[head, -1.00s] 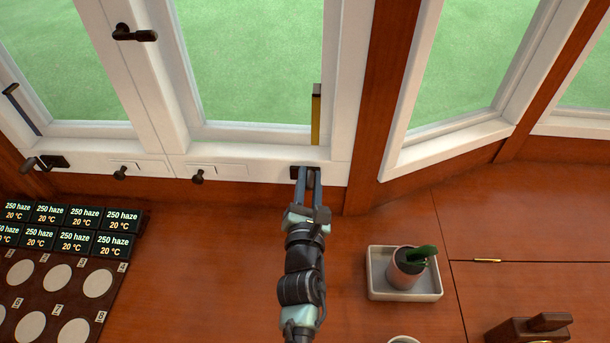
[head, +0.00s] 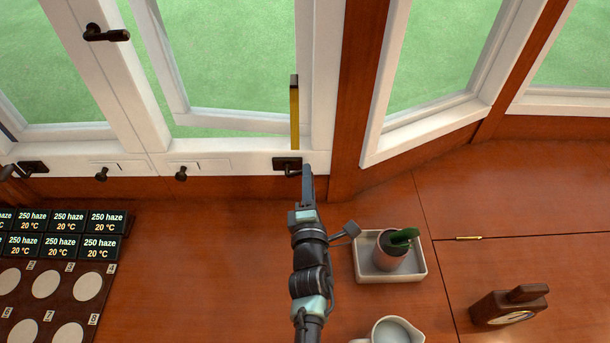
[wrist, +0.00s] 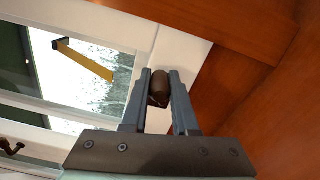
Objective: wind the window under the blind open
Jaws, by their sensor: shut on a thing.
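The middle window (head: 225,120) has a white sash that stands swung outward at its left side, with a gap along its lower left. Its dark winder (head: 287,162) is mounted on the white sill below the sash's right end. My gripper (head: 307,171) is at this winder, shut on its handle. In the wrist view the dark rounded knob (wrist: 159,88) sits between my two fingers (wrist: 159,92). An upright yellow strip with a dark top (head: 294,112) stands by the right jamb, and it also shows in the wrist view (wrist: 84,60). No blind is in view.
Another winder (head: 32,167) and small dark knobs (head: 181,174) line the sill to the left. A potted plant (head: 391,250) in a white tray (head: 420,272), a white jug (head: 396,330) and a dark clock-like object (head: 507,305) stand right. Labelled panels (head: 64,232) lie left.

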